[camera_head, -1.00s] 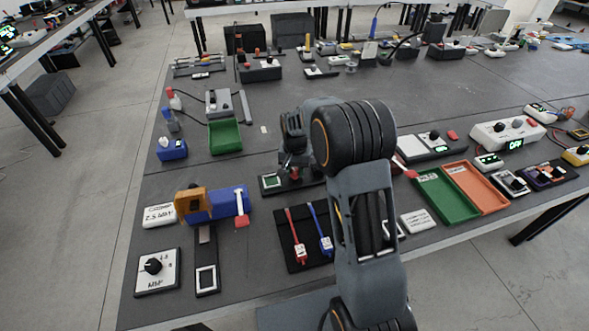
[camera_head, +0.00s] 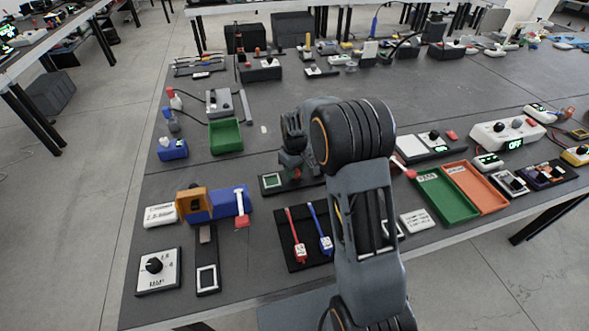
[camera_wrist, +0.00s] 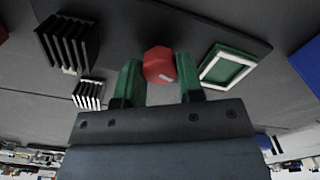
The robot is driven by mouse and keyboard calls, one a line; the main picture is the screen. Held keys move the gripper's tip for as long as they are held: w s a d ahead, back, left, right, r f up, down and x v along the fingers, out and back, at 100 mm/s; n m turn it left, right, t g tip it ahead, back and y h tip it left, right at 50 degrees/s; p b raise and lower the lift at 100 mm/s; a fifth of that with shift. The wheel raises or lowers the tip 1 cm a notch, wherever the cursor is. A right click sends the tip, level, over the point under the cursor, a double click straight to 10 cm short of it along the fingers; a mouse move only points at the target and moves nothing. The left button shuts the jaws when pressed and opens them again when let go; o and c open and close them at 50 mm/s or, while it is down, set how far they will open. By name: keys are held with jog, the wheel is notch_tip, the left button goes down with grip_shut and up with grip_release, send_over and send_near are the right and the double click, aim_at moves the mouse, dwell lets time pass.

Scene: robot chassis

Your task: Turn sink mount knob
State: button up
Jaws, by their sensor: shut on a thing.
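A red faceted knob (camera_wrist: 158,65) sits between the two green fingertips of my gripper (camera_wrist: 159,80) in the wrist view. My gripper is shut on the knob, with one finger on each side. The knob stands on a dark mount plate (camera_wrist: 205,30). In the head view my gripper (camera_head: 292,160) is over the mount plate, left of my arm's upper link. There the knob is mostly hidden by the gripper, and its turn angle cannot be told.
A white-framed green square (camera_wrist: 228,68) lies right of the knob on the plate. In the head view a green bin (camera_head: 225,136) is behind, and red and blue switches (camera_head: 310,235) are in front.

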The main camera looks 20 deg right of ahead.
jog(key=shift+n, duration=2.2)
jog(key=o, duration=0.9)
notch_tip(320, 180, up, 14)
jog(key=shift+f+p, duration=0.1)
jog(key=shift+p, duration=0.25)
